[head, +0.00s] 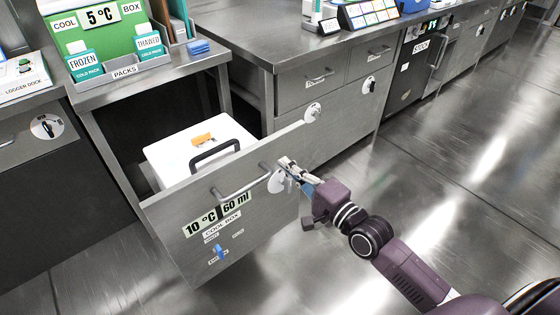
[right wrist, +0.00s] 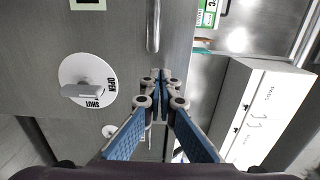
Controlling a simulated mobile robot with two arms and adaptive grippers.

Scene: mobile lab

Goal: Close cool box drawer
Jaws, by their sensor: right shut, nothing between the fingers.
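The cool box drawer (head: 165,208) stands pulled out, its grey front marked "10 °C 60 ml COOL BOX". Its bar handle (head: 240,188) runs along the upper front and also shows in the right wrist view (right wrist: 153,25). A white cool box (head: 180,148) with a dark handle sits inside. A round white latch (head: 275,184), marked OPEN and SHUT in the right wrist view (right wrist: 84,70), is on the front beside the handle. My right gripper (head: 286,164) is shut and empty near the handle's right end and the latch. I cannot tell whether it touches. My left gripper is not in view.
A steel counter (head: 240,25) with closed drawers runs along the right of the open drawer. A shelf with cold packs (head: 88,63) and a green box (head: 75,35) stands above it. The shiny floor (head: 450,150) at the right is clear.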

